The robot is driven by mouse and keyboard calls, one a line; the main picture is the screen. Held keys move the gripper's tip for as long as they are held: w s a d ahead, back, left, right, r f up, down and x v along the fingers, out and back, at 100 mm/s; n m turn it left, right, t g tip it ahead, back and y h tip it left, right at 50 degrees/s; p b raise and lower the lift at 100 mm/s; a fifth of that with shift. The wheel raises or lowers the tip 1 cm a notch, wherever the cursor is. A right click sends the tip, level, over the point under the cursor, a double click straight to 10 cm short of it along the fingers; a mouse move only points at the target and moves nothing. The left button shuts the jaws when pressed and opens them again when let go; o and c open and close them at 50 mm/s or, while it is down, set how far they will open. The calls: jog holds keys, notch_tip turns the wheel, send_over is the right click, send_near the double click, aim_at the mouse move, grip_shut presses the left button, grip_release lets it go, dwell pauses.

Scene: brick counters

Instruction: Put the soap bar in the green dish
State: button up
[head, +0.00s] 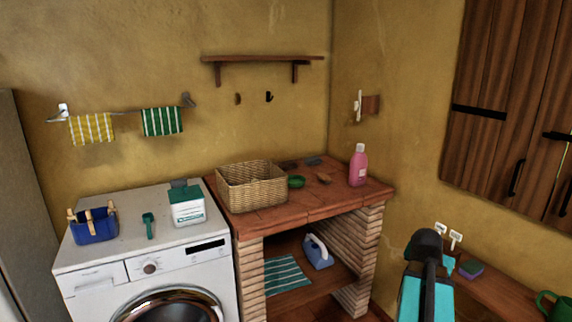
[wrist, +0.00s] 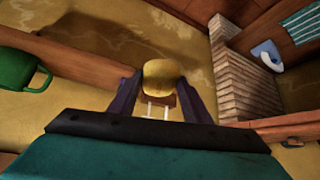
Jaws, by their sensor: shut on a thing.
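The green dish (head: 296,181) sits on the brick counter (head: 325,203), just right of the wicker basket. My gripper (wrist: 162,79) is shut on a yellow, rounded bar (wrist: 164,71), which looks like the soap bar. In the head view my arm is at the lower right, well to the right of the dish and apart from it. The fingertips and the bar cannot be made out there. The dish does not show in the wrist view.
The wicker basket (head: 253,188) and a pink bottle (head: 358,168) flank the dish on the counter. The counter's front is mostly clear. A green mug (head: 552,304) and a purple-green sponge (head: 470,269) are on the right-hand wooden surface. A washer (head: 120,232) stands at left.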

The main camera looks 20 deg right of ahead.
jog(key=w+a+r+n+t+y+p, duration=0.1)
jog(key=w+a+r+n, duration=0.15)
jog(key=w+a, duration=0.8)
jog(key=w+a+r+n+t+y, duration=0.1)
jog(key=w+a+n+t, duration=0.15)
jog(key=w+a, duration=0.85)
jog(key=w+a+r+n+y, duration=0.1)
jog(key=w+a+n, duration=0.1)
jog(key=a, duration=0.9)
jog(key=w+a+r+n+y, duration=0.1)
jog(key=w+a+n+y, duration=0.1)
jog(key=a, duration=0.8)
jog(key=w+a+r+n+t+y+p, duration=0.1)
jog(key=w+a+n, duration=0.3)
jog(key=a, duration=0.7)
jog(key=shift+a+r+y, duration=0.3)
jog(key=shift+a+y, duration=0.05)
jog(key=shift+y, duration=0.15)
jog(key=s+r, duration=0.2)
jog(key=s, duration=0.3)
jog(key=shift+s+r, duration=0.2)
jog(key=shift+r, duration=0.15)
jog(key=shift+s, duration=0.1)
